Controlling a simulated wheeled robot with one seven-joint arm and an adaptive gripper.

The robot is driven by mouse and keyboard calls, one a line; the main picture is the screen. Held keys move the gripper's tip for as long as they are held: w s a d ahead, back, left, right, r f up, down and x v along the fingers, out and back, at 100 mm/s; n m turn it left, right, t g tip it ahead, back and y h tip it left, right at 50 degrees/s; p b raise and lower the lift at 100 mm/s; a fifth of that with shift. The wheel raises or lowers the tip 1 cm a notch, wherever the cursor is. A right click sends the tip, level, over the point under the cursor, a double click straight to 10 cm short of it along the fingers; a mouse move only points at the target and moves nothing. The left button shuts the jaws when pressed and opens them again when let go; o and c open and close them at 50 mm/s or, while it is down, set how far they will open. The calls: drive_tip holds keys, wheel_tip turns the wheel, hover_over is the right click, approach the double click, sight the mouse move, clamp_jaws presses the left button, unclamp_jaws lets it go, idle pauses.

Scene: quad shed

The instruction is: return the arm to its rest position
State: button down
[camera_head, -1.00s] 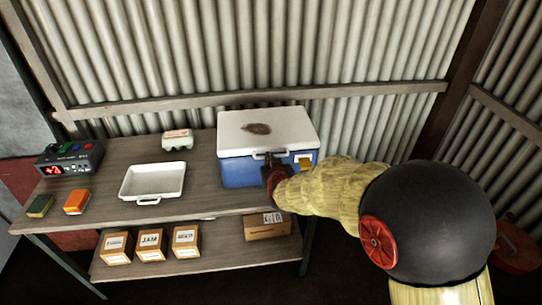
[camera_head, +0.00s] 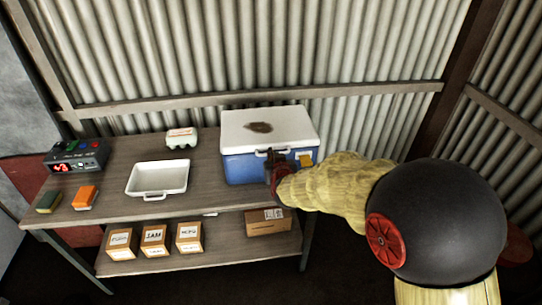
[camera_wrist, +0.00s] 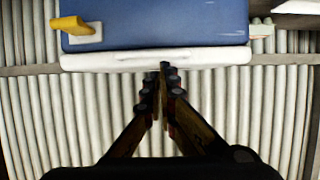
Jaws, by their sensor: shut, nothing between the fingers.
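My arm reaches in from the right in the head view, and my gripper (camera_head: 270,160) is at the front of the blue cooler (camera_head: 242,168) with the white lid, near its handle. In the wrist view the fingers of my gripper (camera_wrist: 164,66) come together at the tips, with nothing held. There the tips overlap the edge of the cooler's white lid (camera_wrist: 100,62); whether they touch it I cannot tell. The lid is closed and has a brown stain on top. A yellow latch (camera_wrist: 70,24) shows on the cooler's blue front.
Several cardboard boxes stand on the lower shelf (camera_head: 215,258). A corrugated wall stands behind.

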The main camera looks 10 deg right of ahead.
drive_tip(key=s+a+f+g+y+p, duration=0.15)
drive_tip(key=s+f+g, duration=0.25)
drive_tip(key=s+f, duration=0.9)
drive_tip(key=s+r+n+g, duration=0.1)
drive_tip(key=s+r+g, duration=0.25)
drive_tip(key=s, duration=0.65)
drive_tip(key=s+d+r, duration=0.4)
drive_tip(key=s+r, duration=0.3)
drive_tip(key=r, duration=0.3)
drive_tip(key=s+d+r+m+h, duration=0.1)
drive_tip(key=s+d+r, duration=0.4)
drive_tip(key=s+r, duration=0.3)
wheel_tip(320, 180, up, 2)
drive_tip(key=shift+s+d+r, duration=0.2)
drive_tip(key=shift+s, duration=0.05)
